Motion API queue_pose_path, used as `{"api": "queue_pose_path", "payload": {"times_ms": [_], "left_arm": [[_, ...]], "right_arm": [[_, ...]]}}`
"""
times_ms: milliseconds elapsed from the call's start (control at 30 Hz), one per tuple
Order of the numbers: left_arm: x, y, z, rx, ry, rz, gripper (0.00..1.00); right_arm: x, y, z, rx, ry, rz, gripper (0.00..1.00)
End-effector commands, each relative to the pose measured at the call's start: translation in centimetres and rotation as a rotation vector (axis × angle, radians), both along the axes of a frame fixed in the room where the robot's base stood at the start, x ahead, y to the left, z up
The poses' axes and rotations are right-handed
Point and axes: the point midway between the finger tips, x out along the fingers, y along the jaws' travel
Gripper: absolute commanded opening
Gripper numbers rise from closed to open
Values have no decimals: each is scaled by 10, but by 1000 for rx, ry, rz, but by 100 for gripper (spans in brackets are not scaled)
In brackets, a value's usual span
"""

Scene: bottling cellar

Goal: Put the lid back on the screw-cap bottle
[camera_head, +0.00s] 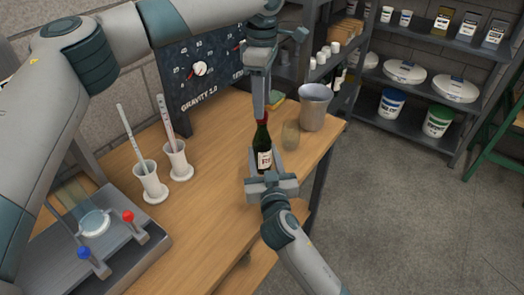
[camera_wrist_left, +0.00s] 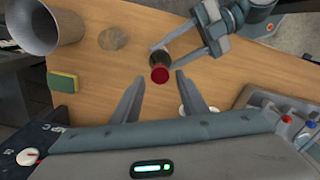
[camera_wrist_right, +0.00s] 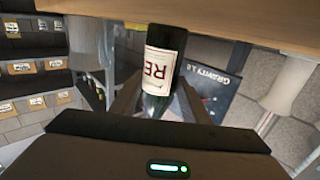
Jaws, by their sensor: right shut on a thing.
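The dark green screw-cap bottle (camera_head: 263,143) stands upright near the right part of the wooden table, with a pale label. A red lid (camera_head: 262,118) shows at its top; whether it is screwed down cannot be told. It also shows in the left wrist view (camera_wrist_left: 160,74). My right gripper (camera_head: 265,166) is shut around the bottle's body, its fingers on both sides; the label faces the right wrist view (camera_wrist_right: 161,67). My left gripper (camera_head: 259,112) points down over the bottle. Its fingers (camera_wrist_left: 160,80) are apart and empty, with the red lid near the gap between their tips.
A metal bucket (camera_head: 314,108), an empty glass (camera_head: 290,135) and a sponge (camera_head: 276,98) are behind the bottle. Two white cylinders (camera_head: 150,181) with sticks and a grey device (camera_head: 120,262) with red and blue knobs stand left. A dark board (camera_head: 200,85) backs the table.

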Motion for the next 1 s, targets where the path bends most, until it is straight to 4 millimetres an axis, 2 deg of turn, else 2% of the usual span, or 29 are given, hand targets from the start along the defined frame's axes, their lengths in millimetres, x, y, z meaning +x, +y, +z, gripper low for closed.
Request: {"api": "queue_pose_path", "payload": {"times_ms": [200, 567, 733, 1000], "left_arm": [[0, 0, -18, 0, 0, 0, 40], [0, 0, -22, 0, 0, 0, 40], [0, 0, -22, 0, 0, 0, 1], [0, 0, -22, -1, 0, -15, 0]], "right_arm": [[0, 0, 0, 0, 0, 0, 0], [0, 0, 0, 0, 0, 0, 0], [0, 0, 0, 0, 0, 0, 0], [0, 0, 0, 0, 0, 0, 0]]}}
